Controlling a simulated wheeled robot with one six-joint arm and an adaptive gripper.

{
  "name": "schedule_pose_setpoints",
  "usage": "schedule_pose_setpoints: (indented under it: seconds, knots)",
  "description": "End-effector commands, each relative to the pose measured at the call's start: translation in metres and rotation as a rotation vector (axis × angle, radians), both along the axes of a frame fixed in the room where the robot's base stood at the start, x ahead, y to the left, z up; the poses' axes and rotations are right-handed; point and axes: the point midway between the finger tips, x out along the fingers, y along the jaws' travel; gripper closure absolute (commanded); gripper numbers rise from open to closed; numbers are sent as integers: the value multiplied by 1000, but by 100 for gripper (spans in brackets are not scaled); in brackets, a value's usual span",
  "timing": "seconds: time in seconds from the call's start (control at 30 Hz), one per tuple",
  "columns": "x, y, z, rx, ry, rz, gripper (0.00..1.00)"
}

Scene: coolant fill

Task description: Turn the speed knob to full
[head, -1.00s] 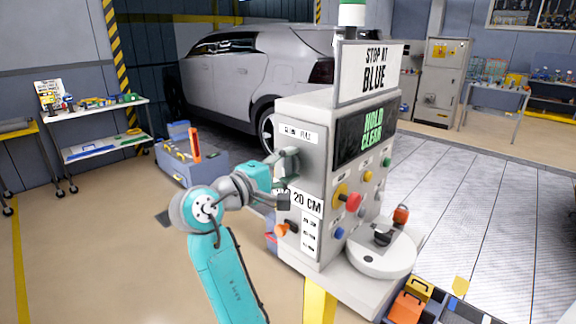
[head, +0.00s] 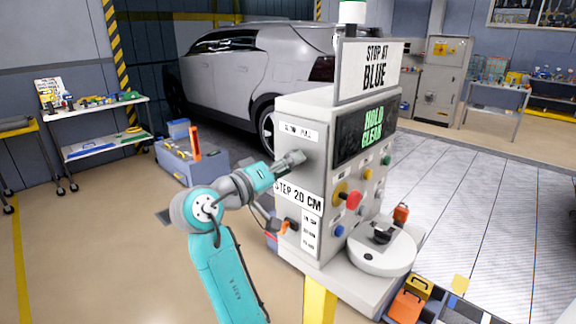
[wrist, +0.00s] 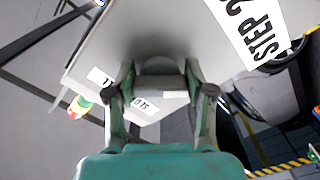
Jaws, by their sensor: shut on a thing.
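The grey control cabinet (head: 303,240) stands mid-picture in the head view. Its left face carries a small label reading SLOW and FULL (head: 299,132). My gripper (head: 296,159) reaches that face just below the label, above the STEP 20 CM sign. In the wrist view, my gripper's two fingers (wrist: 163,88) stand either side of a grey round part, the speed knob (wrist: 160,66), and are shut on it. The same label shows upside down there (wrist: 123,92), partly hidden by a finger. The knob is hidden by my gripper in the head view, and its setting cannot be read.
An orange-tipped lever (head: 287,226) sits low on the same face. The front has a red knob (head: 353,200), several buttons and a screen (head: 366,136) reading HOLD CLEAR. A STOP AT BLUE sign (head: 371,70) stands on top. Open floor lies to the left.

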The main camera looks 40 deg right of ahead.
Motion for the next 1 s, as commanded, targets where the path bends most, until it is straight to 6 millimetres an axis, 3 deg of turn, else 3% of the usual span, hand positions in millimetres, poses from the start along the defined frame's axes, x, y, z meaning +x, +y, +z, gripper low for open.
schedule_pose_setpoints:
  seconds: [0.67, 0.7, 0.8, 1.0]
  knots:
    - [0, 0, -2, 6, -64, -2, 81]
    - [0, 0, -2, 6, -64, -2, 44]
    - [0, 0, -2, 6, -64, -1, 21]
    - [0, 0, -1, 4, -64, -1, 21]
